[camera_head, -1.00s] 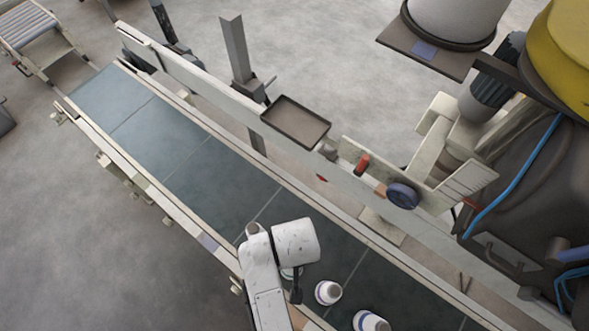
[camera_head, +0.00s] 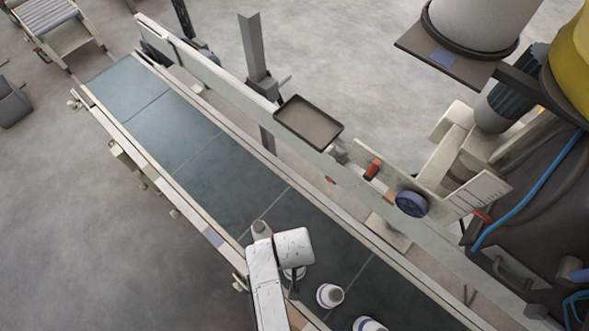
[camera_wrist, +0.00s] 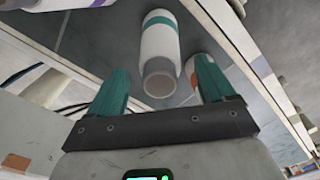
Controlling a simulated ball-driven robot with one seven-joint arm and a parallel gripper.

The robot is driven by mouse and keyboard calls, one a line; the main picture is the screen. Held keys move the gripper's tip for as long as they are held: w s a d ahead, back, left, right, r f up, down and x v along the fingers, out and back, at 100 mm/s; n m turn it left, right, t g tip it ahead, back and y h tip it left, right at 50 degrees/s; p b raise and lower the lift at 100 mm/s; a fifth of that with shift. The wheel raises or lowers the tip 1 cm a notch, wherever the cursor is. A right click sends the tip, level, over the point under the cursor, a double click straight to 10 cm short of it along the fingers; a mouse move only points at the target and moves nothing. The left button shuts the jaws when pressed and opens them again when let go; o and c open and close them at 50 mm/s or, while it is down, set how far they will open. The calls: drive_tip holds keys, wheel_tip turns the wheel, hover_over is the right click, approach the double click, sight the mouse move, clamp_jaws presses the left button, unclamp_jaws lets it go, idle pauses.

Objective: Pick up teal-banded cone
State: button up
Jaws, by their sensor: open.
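The teal-banded cone (camera_wrist: 160,45) is white with a teal band and a grey, open-looking narrow end. In the wrist view it lies ahead of my gripper (camera_wrist: 162,72), lined up between the two teal fingers. The fingers are apart, and no contact with the cone shows. In the head view, my arm covers much of the gripper area. A partly hidden pale cone (camera_head: 296,273) shows beside the arm, but I cannot make out its band colour.
A blue-purple-banded cone (camera_head: 329,296) and another pale cone (camera_head: 369,325) stand on the dark conveyor belt (camera_head: 205,165). A further cone (camera_wrist: 188,70) is partly behind the right finger. A rail with a tray (camera_head: 308,122) runs along the belt's far side. The upper belt is clear.

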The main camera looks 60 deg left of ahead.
drive_tip(key=shift+f, duration=0.45)
clamp_jaws()
idle(0.5)
